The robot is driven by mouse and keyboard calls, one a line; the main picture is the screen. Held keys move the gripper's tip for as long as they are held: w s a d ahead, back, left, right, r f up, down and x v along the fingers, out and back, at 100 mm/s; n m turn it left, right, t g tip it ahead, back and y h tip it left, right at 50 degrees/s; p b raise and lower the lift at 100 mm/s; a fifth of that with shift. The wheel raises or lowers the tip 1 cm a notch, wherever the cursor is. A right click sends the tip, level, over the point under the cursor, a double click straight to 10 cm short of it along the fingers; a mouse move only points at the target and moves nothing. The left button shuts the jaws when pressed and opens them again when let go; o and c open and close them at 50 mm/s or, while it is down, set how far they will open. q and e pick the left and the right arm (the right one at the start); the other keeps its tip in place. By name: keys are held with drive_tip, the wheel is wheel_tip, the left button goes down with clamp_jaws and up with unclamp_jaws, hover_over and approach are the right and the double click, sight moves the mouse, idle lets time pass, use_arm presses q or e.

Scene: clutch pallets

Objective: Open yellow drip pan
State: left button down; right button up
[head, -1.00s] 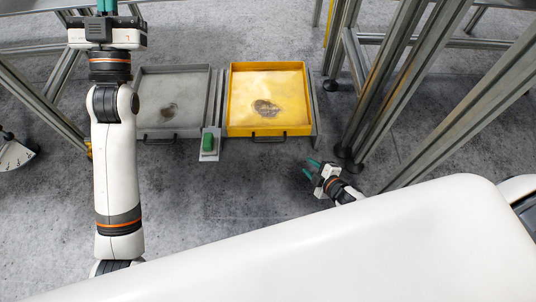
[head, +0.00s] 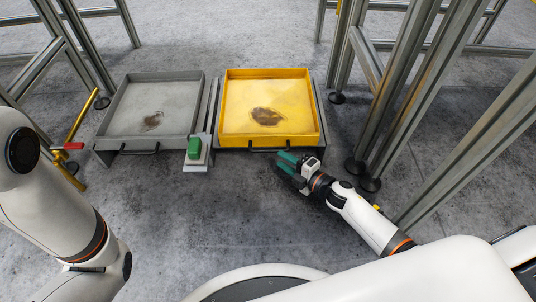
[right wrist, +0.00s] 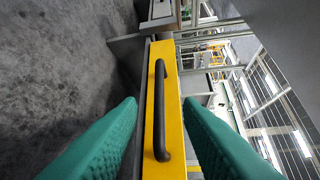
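The yellow drip pan (head: 240,97) sits low between grey rails, with a dark stain on its floor. Its black bar handle (head: 268,150) is on the front face. My right gripper (head: 286,160) is just in front of the pan, near the right end of the handle. In the right wrist view, its green fingers (right wrist: 160,108) are open, one on each side of the black handle (right wrist: 160,112) on the yellow front face (right wrist: 171,60). The handle appears ahead between them, not clamped. My left gripper is out of view; only its arm shows at the left.
A grey pan (head: 125,105) with a dark stain sits left of the yellow one. A green-topped box (head: 195,150) stands on a plate between them. Metal frame legs (head: 400,95) rise at the right. A yellow post with a red handle (head: 73,146) is at the left. The front floor is clear.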

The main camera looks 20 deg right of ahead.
sight(268, 151)
drive_tip(key=b+x, duration=0.2)
drive_tip(key=x, duration=0.5)
drive_tip(key=shift+w+f+b, duration=0.1)
drive_tip(key=shift+w+b, duration=0.1)
drive_tip(key=shift+b, duration=0.15)
clamp_jaws()
